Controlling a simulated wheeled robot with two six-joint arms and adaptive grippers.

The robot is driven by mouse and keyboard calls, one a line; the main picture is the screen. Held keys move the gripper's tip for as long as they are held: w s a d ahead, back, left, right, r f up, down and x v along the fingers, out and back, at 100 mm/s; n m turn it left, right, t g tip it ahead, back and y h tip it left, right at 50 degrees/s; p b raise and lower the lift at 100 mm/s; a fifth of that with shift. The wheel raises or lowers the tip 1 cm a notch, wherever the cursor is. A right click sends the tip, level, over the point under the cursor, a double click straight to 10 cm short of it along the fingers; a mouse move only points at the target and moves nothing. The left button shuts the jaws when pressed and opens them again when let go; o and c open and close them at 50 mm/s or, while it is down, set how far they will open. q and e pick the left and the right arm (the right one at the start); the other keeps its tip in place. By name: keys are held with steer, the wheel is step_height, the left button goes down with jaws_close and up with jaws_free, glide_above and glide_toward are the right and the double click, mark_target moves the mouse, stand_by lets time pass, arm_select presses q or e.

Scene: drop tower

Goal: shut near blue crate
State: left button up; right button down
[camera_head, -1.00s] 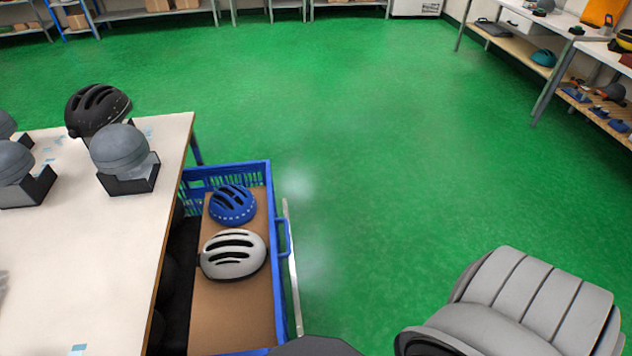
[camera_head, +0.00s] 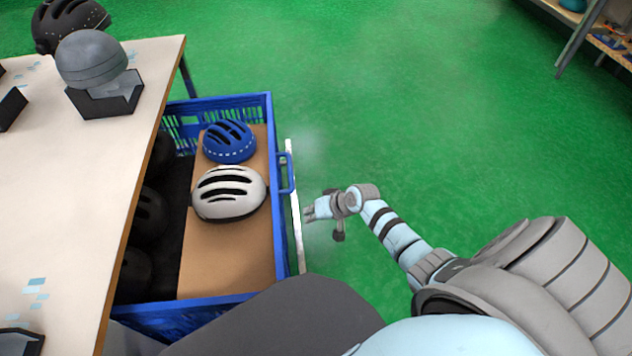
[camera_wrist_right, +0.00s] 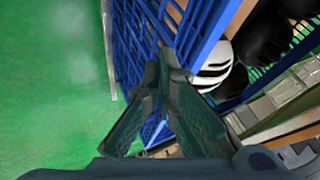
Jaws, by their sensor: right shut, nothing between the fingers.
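The near blue crate (camera_head: 278,225) stands out from under the table, on its right side, open at the top. A blue helmet (camera_head: 229,142) and a white helmet (camera_head: 228,194) lie in it on brown board. A blue handle (camera_head: 288,173) sticks out from its right side. My right gripper (camera_head: 309,212) is shut and empty, just right of the crate's side and below the handle in the picture. In the right wrist view, its fingers (camera_wrist_right: 167,68) are close to the crate's blue lattice wall (camera_wrist_right: 195,35); contact cannot be told. My left gripper is not in view.
The pale table (camera_head: 90,170) stands left of the crate, with a grey dome on a dark stand (camera_head: 92,66) and a black helmet (camera_head: 68,22) on it. A white rail (camera_head: 294,210) runs along the crate's right side. Green floor (camera_head: 420,120) is clear to the right.

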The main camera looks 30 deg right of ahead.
steer(key=w+a+f+b, duration=0.2)
steer(key=w+a+f, duration=0.1)
steer(key=w+a, duration=0.1)
steer(key=shift+a+f, duration=0.3)
steer(key=shift+a, duration=0.1)
